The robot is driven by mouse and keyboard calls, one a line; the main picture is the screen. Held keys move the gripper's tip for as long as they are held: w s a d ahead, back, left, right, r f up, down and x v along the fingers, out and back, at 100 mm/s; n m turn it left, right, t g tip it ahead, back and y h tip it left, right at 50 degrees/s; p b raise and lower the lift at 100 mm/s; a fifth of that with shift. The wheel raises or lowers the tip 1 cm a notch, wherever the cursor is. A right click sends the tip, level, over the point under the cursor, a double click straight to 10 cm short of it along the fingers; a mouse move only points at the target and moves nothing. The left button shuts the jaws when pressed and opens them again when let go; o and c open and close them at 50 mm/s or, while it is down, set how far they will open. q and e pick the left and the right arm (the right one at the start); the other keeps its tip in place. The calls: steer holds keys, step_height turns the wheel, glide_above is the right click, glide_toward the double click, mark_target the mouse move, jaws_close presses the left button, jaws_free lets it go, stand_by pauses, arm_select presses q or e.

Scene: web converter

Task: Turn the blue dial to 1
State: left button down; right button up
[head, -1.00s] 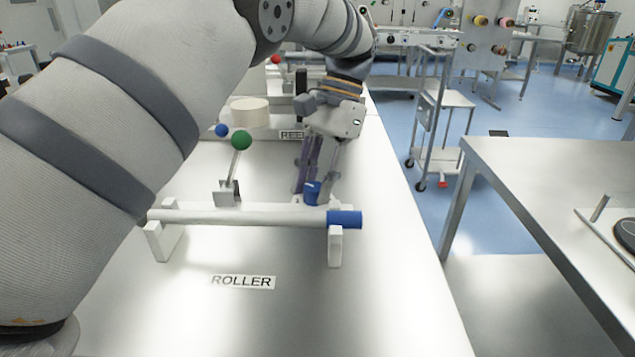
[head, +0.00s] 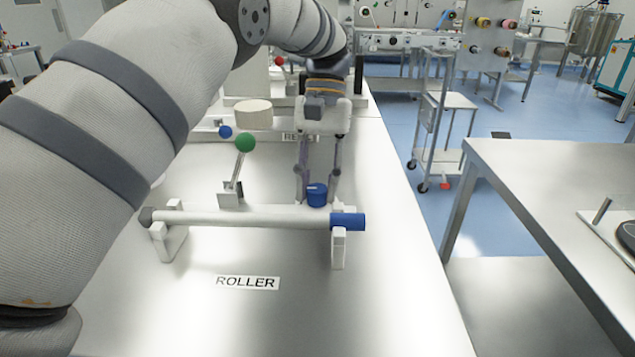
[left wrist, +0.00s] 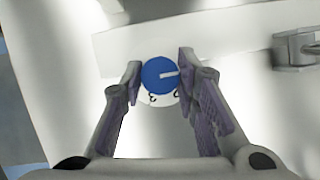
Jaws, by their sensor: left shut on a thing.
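The blue dial (head: 317,194) is a small round knob behind the right end of the white roller. In the left wrist view the dial (left wrist: 159,75) shows from above, with a white pointer line toward the right of the picture. Small dark marks sit on a white plate (left wrist: 163,100) at its lower edge; I cannot read them. My left gripper (head: 319,190) points down over the dial and is shut on it, one finger at each side. In the left wrist view the gripper (left wrist: 160,73) has its right fingertip against the dial. My right gripper is not in view.
The white roller (head: 240,218) with a blue end (head: 348,221) lies across stands in front of the dial. A green-balled lever (head: 245,143) stands to its left. A ROLLER label (head: 247,282) lies in front. The near tabletop (head: 380,300) is clear.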

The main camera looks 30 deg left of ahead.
mark_target(318, 187)
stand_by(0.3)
arm_select(q)
steer(key=c, duration=1.2)
jaws_free()
steer(key=shift+c, duration=0.2)
step_height(318, 187, up, 10)
